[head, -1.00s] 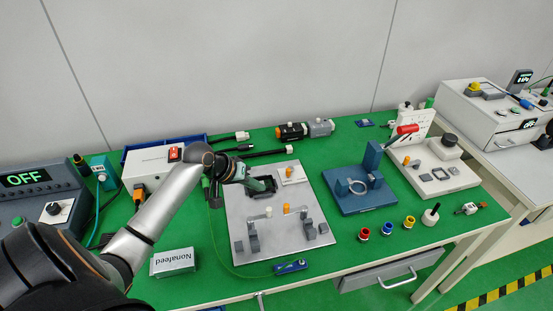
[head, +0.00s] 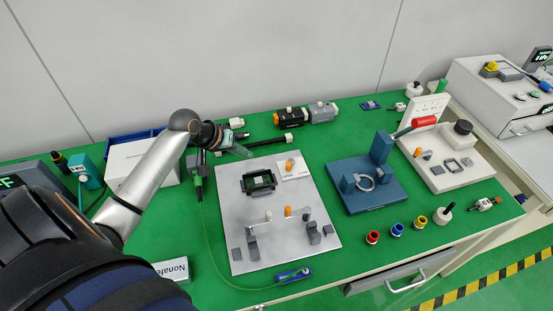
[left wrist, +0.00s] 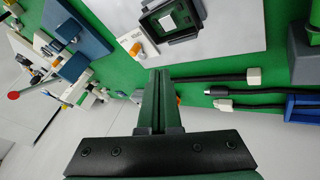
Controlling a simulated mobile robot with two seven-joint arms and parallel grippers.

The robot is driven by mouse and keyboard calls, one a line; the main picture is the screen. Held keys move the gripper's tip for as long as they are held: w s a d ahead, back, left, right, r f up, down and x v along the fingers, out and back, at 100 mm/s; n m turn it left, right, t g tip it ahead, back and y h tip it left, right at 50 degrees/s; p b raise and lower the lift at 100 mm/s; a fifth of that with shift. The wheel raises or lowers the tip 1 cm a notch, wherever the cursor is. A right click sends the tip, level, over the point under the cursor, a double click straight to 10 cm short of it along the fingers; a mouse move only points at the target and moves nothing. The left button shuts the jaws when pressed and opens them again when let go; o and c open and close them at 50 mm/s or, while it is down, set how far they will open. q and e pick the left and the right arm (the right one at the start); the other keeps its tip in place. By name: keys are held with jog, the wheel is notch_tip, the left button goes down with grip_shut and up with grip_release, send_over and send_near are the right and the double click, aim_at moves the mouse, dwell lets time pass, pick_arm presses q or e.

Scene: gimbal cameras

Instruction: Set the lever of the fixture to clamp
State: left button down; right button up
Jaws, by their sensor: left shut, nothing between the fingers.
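The fixture is a light grey plate (head: 275,225) on the green bench. A black square frame (head: 259,181) with a green board inside sits on it. At the plate's back right, a small white label plate (head: 304,172) carries a lever with an orange knob (head: 290,164); its lettering is too small to read surely. In the left wrist view this orange knob (left wrist: 136,49) is left of the fingers. My left gripper (head: 243,152) is shut and empty, behind the plate's back edge and left of the knob, apart from both. My right gripper is out of view.
Two posts with levers (head: 284,232) stand at the plate's front. A blue fixture (head: 368,190) with a red-handled lever stands to the right. Coloured cups stand front right.

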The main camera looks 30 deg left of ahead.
aim_at(265, 173)
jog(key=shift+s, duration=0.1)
pick_arm(q)
jog(key=b+x, duration=0.1)
jog(key=x, duration=0.9)
jog(key=shift+d, duration=0.1)
jog(key=shift+w+d+r+p, duration=0.1)
jog(key=shift+w+d+p, duration=0.2)
jog(key=shift+d, duration=0.25)
jog(key=shift+w+d+p, duration=0.15)
jog(key=shift+w+d, duration=0.2)
jog(key=shift+d, duration=0.25)
jog(key=shift+w+d, duration=0.3)
jog(key=shift+d, duration=0.2)
